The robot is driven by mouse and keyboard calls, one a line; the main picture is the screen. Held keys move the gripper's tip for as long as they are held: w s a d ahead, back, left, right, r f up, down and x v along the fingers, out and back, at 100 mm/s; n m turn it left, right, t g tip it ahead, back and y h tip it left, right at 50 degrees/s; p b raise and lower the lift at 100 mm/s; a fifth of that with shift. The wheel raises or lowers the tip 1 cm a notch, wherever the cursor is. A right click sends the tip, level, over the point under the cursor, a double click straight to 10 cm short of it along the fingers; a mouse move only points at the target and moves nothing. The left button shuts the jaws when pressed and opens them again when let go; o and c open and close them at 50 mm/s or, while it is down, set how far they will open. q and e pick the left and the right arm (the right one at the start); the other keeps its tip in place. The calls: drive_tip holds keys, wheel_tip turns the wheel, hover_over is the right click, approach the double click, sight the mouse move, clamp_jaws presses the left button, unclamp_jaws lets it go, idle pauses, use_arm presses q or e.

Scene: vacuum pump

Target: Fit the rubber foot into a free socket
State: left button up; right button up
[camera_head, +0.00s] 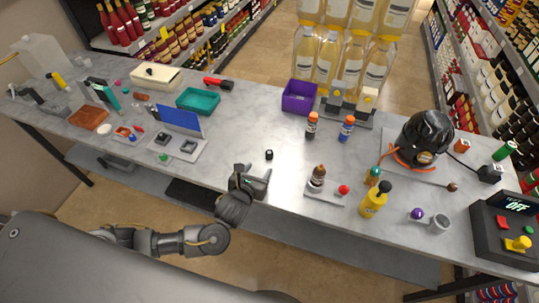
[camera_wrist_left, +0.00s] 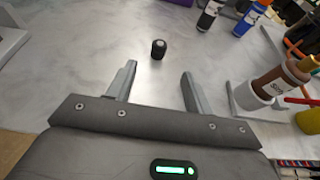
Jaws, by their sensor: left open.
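A small black cylinder (camera_head: 269,155), which looks like the rubber foot, stands alone on the grey marbled table. It also shows in the left wrist view (camera_wrist_left: 158,48), beyond the fingertips and nearly centred between them. My left gripper (camera_head: 254,173) is open and empty at the table's front edge, just short of the black cylinder and not touching it. The left wrist view shows both fingers apart (camera_wrist_left: 158,74). A black pump-like machine (camera_head: 427,132) sits on a plate at the right. No free socket can be made out clearly. My right gripper is not in view.
A blue panel (camera_head: 180,119) stands left. Table around the black cylinder is clear.

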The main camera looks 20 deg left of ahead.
sight(268, 155)
use_arm(q)
drive_tip(key=x, duration=0.5)
drive_tip(key=shift+w, duration=0.15)
drive_tip(key=shift+w+f+p, duration=0.1)
drive_tip(key=shift+w+p, duration=0.2)
drive_tip(key=shift+w, duration=0.2)
drive_tip(key=x, duration=0.4)
drive_tip(key=shift+f+p, duration=0.25)
drive_tip(key=shift+p, duration=0.05)
clamp_jaws()
drive_tip(key=shift+r, duration=0.1)
